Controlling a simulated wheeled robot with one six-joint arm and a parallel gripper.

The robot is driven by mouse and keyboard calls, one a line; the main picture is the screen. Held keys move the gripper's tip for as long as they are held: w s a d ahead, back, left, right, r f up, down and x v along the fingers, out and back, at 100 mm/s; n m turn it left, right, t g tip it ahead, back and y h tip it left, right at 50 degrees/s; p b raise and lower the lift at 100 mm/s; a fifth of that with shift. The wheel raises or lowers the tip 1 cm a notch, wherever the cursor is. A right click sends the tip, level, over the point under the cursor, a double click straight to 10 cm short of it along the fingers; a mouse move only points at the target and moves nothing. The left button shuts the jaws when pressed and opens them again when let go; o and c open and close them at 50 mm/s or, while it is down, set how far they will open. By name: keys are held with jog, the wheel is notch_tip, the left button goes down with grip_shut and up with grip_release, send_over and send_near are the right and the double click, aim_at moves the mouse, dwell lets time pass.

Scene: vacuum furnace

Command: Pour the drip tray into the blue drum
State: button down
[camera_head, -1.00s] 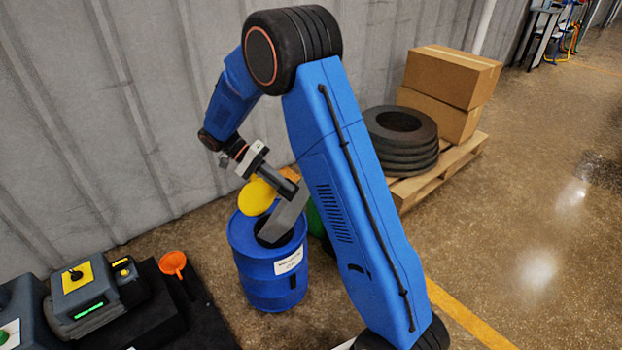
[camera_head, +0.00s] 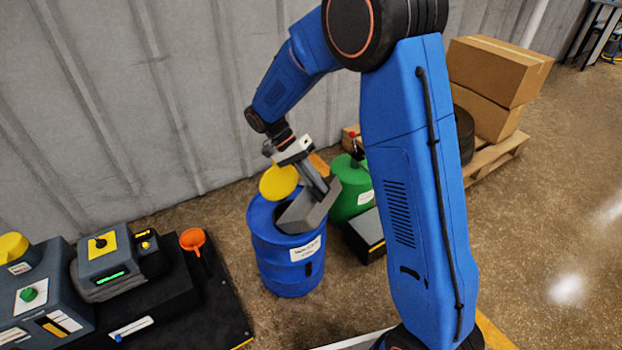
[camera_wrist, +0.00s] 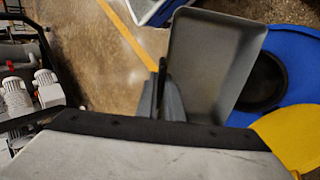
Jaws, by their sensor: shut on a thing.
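My gripper (camera_head: 322,187) is shut on the grey drip tray (camera_head: 310,212) and holds it over the right part of the blue drum (camera_head: 285,270). The tray is tilted in the head view, its lower end near the drum's top. I cannot tell whether it touches the rim. In the wrist view the tray (camera_wrist: 212,55) shows a bare grey inside, with no liquid visible. The drum's dark opening (camera_wrist: 262,82) lies beside the tray there; in the head view the tray largely hides it. A yellow disc (camera_head: 279,182), apparently a lid, stands raised at the drum's back.
A green container (camera_head: 350,190) stands just right of the drum, with a dark box (camera_head: 366,238) in front. Left are a black bench (camera_head: 215,300), an orange funnel (camera_head: 193,240) and a control unit (camera_head: 105,265). Cardboard boxes (camera_head: 500,70) sit on a pallet at right.

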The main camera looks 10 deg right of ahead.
aim_at(331, 205)
jog(key=shift+s+d+f+t+y, duration=0.4)
jog(key=shift+s+d+f+y, duration=0.1)
jog(key=shift+d, duration=0.1)
jog(key=shift+s+d+f+t+y, duration=0.4)
jog(key=shift+f+y, duration=0.05)
jog(key=shift+f, duration=0.15)
jog(key=shift+s+d+f+t+y, duration=0.35)
jog(key=shift+f+t+y, duration=0.1)
jog(key=shift+f, duration=0.15)
jog(key=shift+s+d+f+t+y, duration=0.2)
jog(key=shift+d+f+t+y, duration=0.1)
jog(key=shift+f, duration=0.25)
jog(key=shift+s+d+f+t+y, duration=0.2)
jog(key=shift+f+t+y, duration=0.1)
jog(key=shift+f, duration=0.2)
jog(key=shift+s+d+r+t+y, duration=0.25)
jog(key=shift+r+t+y, duration=0.15)
jog(key=shift+t+y, duration=0.1)
jog(key=shift+s+d+r+t+y, duration=0.2)
jog(key=shift+r+t+y, duration=0.15)
jog(key=shift+y, duration=0.15)
